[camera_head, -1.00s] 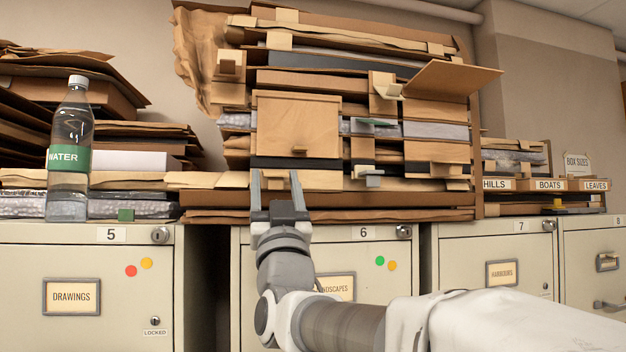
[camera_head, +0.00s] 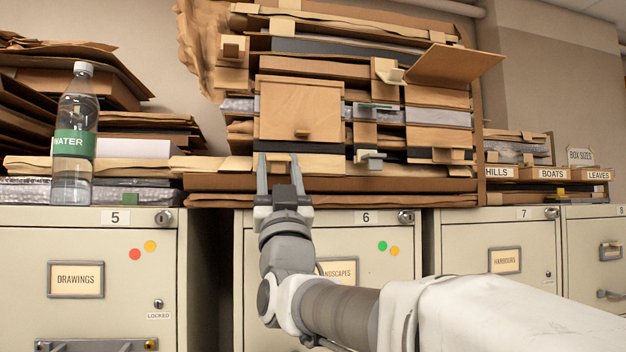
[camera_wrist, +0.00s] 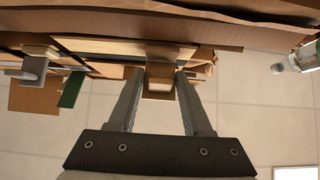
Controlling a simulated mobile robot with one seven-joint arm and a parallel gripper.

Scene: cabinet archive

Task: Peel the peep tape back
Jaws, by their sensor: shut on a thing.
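My gripper (camera_head: 279,160) is raised in front of the stacked folders and boxes, just below a tan door panel (camera_head: 299,112) with a small knob (camera_head: 303,133). Its two fingers stand a little apart, one on each side of a small tan tab (camera_wrist: 158,75), and are shut on it. The tab also shows between the fingertips in the head view (camera_head: 278,162). I cannot tell for sure that this tab is the peep tape. Its back side is hidden. In the wrist view my gripper (camera_wrist: 158,82) points at the stack's front.
Grey-and-tan tabs (camera_head: 371,158) stick out right of my gripper. A brown flap (camera_head: 455,65) juts out higher up. A water bottle (camera_head: 74,140) stands at the left on the cabinets. The cabinet fronts (camera_head: 340,230) lie below. A green piece (camera_wrist: 71,90) shows in the wrist view.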

